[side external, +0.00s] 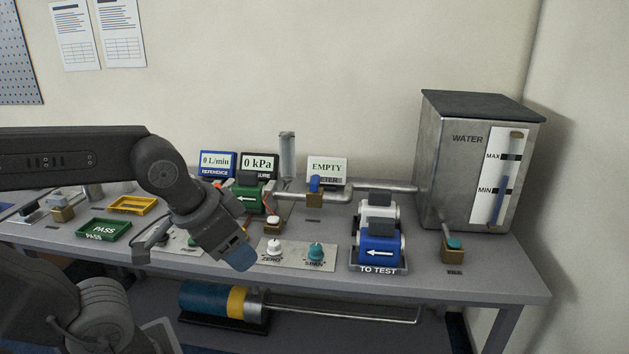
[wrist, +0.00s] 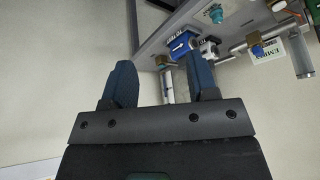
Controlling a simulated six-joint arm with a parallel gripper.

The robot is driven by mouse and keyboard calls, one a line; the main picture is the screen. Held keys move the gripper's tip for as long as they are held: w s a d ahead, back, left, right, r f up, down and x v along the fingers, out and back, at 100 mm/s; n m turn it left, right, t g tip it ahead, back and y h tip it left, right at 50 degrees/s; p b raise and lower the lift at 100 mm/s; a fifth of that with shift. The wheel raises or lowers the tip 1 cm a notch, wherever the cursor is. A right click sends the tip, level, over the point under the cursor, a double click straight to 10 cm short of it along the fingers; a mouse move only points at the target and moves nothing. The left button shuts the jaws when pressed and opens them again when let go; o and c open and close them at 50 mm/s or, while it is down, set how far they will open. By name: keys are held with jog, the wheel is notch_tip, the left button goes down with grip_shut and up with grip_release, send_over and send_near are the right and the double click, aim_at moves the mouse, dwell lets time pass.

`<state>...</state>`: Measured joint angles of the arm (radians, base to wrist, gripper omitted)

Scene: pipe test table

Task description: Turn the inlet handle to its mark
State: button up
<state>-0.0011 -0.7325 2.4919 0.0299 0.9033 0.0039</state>
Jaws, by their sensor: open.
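Several brass valves with handles stand on the table. One with an upright blue handle (side external: 315,184) sits on the pipe in front of the EMPTY display. One with a teal-topped handle (side external: 453,243) is at the right front, below the water tank. Another brass valve (side external: 62,213) is at the far left. I cannot tell which one is the inlet, and I cannot make out its mark. My gripper (side external: 238,258) hangs over the table's front edge, left of the ZERO and SPAN knobs, apart from these valves. In the wrist view my gripper (wrist: 162,78) is open with nothing between its fingers.
The steel water tank (side external: 460,160) stands at the right back. The knob panel (side external: 297,262) is right of my gripper. The green PASS tray (side external: 103,230) and yellow tray (side external: 133,205) are left.

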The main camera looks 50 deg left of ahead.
jog(key=w+a+f+m+g+y, duration=0.2)
jog(key=w+a+m+y, duration=0.15)
jog(key=a, duration=0.35)
jog(key=w+a+f+m+g+y, duration=0.1)
jog(key=w+a+f+m+y, duration=0.1)
jog(key=w+a+y, duration=0.3)
jog(key=m+t+y, duration=0.4)
jog(key=m+t, duration=0.6)
jog(key=m, duration=1.1)
send_near(315, 182)
jog(key=x, duration=0.8)
jog(key=f+x, duration=0.1)
jog(key=x, duration=0.3)
jog(key=shift+s+a+f, duration=0.1)
jog(key=shift+a, duration=0.1)
